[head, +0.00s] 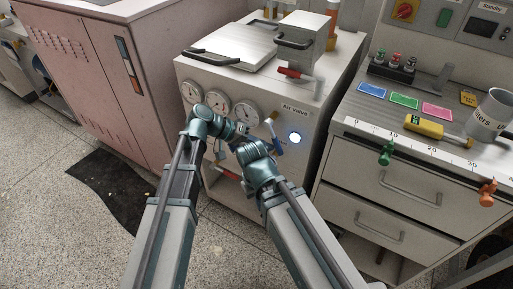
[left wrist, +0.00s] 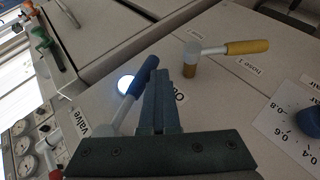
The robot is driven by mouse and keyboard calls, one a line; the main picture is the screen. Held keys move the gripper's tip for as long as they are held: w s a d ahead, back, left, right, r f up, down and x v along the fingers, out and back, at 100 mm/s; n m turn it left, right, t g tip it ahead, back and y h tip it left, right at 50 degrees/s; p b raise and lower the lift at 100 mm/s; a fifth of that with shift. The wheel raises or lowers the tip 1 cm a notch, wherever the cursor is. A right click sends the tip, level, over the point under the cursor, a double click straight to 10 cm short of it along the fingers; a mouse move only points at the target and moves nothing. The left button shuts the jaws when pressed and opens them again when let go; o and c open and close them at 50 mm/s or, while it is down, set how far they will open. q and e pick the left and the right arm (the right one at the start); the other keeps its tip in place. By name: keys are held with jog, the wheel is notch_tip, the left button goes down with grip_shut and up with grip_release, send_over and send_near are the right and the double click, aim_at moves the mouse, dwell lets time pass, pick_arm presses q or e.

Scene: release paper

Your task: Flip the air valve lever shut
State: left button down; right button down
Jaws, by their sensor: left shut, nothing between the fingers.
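The air valve lever (left wrist: 137,85), with a blue handle and a pale metal stem, runs diagonally up to the right in the left wrist view, near the "Valve" label. In the head view the blue lever (head: 278,147) is on the front of the white cabinet, below the "Air Valve" label (head: 295,107). My left gripper (left wrist: 161,82) is shut and empty. Its fingers appear just right of the blue handle; I cannot tell whether they touch it. My right gripper does not show.
A glowing white button (left wrist: 125,85) sits beside the blue handle. A yellow-handled lever (left wrist: 245,47) is to the right, and a blue knob (left wrist: 308,122) with a dial lies farther right. Round gauges (head: 217,112) are on the cabinet (head: 330,100). Drawers (head: 385,185) stand to the right.

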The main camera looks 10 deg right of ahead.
pick_arm(q)
jog(key=s+d+r+n+g+h+b, duration=0.2)
jog(key=s+d+r+n+h+b, duration=0.2)
jog(key=h+b, duration=0.6)
jog(key=d+r+n+b, duration=0.1)
jog(key=b, duration=0.2)
jog(key=shift+d+b, duration=0.3)
jog(key=shift+d, duration=0.05)
jog(key=shift+s, duration=0.15)
dwell(0.4)
jog(key=b+v, duration=0.4)
jog(key=v, duration=0.9)
jog(key=shift+a+f, duration=0.25)
jog(key=shift+a, duration=0.05)
